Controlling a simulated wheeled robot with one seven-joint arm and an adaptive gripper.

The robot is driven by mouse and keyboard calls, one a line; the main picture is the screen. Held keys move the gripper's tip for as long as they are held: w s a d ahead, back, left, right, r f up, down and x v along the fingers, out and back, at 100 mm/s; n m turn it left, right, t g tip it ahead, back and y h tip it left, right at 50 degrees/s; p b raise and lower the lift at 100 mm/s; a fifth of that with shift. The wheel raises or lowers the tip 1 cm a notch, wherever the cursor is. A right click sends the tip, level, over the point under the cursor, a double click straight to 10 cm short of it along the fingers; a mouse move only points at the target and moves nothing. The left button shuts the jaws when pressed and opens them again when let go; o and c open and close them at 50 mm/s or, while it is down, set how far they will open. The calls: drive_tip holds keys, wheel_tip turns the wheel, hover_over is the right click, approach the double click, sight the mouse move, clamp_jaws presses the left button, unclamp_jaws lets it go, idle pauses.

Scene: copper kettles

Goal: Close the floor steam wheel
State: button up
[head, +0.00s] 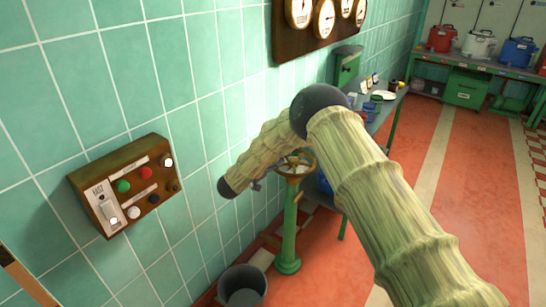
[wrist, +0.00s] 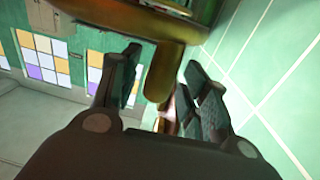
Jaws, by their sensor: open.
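My gripper (head: 258,184) shows only as a small dark part at the wheel's left side. In the wrist view my gripper (wrist: 164,65) is open, with one dark finger on each side. A brown-gold bar (wrist: 163,72), which looks like part of the wheel, reaches down between the fingers. I cannot tell whether they touch it.
A wooden switch box (head: 128,186) with coloured buttons hangs on the green tiled wall at left. A grey bucket (head: 242,284) stands on the floor near the pedestal. A table (head: 388,116) with cups and a plate stands behind. Red floor (head: 460,180) lies open at right.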

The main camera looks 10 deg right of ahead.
drive_tip(key=v, duration=1.1)
drive_tip(key=shift+s+a, duration=0.25)
drive_tip(key=shift+d, duration=0.1)
drive_tip(key=s+d+f+n+g+y+p, duration=0.1)
drive_tip(key=s+d+f+n+y+p, duration=0.35)
drive_tip(key=s+f, duration=0.65)
drive_tip(key=s+d+f+n+g+y+p, duration=0.2)
drive_tip(key=s+d+f+n+y, duration=0.2)
drive_tip(key=s+d+f+y, duration=0.45)
drive_tip(key=s+d+g+p, duration=0.2)
drive_tip(key=s+d+g, duration=0.1)
drive_tip(key=s, duration=1.6)
drive_tip(key=s+d+r+g+p, duration=0.1)
drive_tip(key=s+d+g, duration=0.2)
drive_tip(key=s, duration=1.7)
drive_tip(key=g, duration=0.3)
drive_tip(key=shift+p, duration=0.35)
